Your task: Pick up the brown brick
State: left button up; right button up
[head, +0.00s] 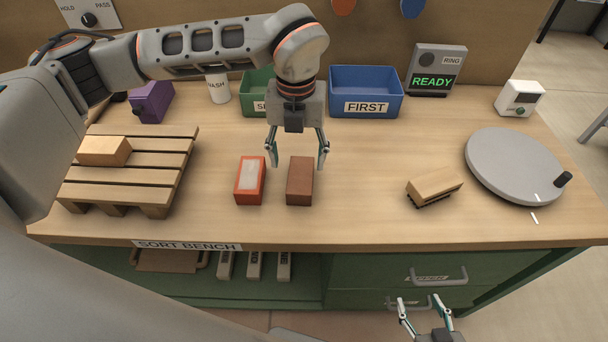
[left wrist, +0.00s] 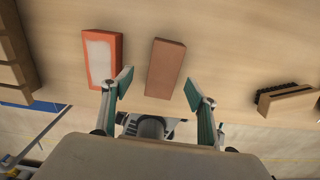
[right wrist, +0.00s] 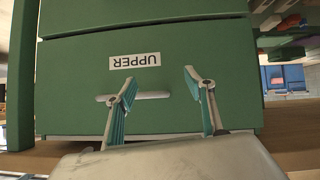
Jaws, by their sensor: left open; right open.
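The brown brick (head: 300,182) lies on the bench top, to the right of an orange brick with a pale top (head: 250,181). My left gripper (head: 297,160) is open above the bench, just behind the brown brick in the head view. In the left wrist view the brown brick (left wrist: 165,68) shows between and beyond the open fingers (left wrist: 157,90), apart from them. The orange brick (left wrist: 102,60) lies beside the left finger there. My right gripper (head: 425,308) is open and empty, low in front of the bench drawers. In the right wrist view its fingers (right wrist: 158,90) face a green drawer.
A slatted pallet (head: 115,188) holding a tan block (head: 104,150) stands at left. A brush with a wooden back (head: 434,186) and a grey turntable (head: 515,165) are at right. Blue (head: 366,90) and green (head: 258,92) bins stand behind. A drawer handle (right wrist: 140,96) is near my right gripper.

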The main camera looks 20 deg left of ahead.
aim_at(301, 174)
pick_arm(q)
jog(key=f, duration=0.6)
jog(key=shift+s+d+f, duration=0.1)
jog(key=shift+d+f, duration=0.2)
jog(key=shift+d, duration=0.05)
jog(key=c, duration=1.5)
jog(key=shift+c, duration=0.6)
jog(key=shift+r, duration=0.15)
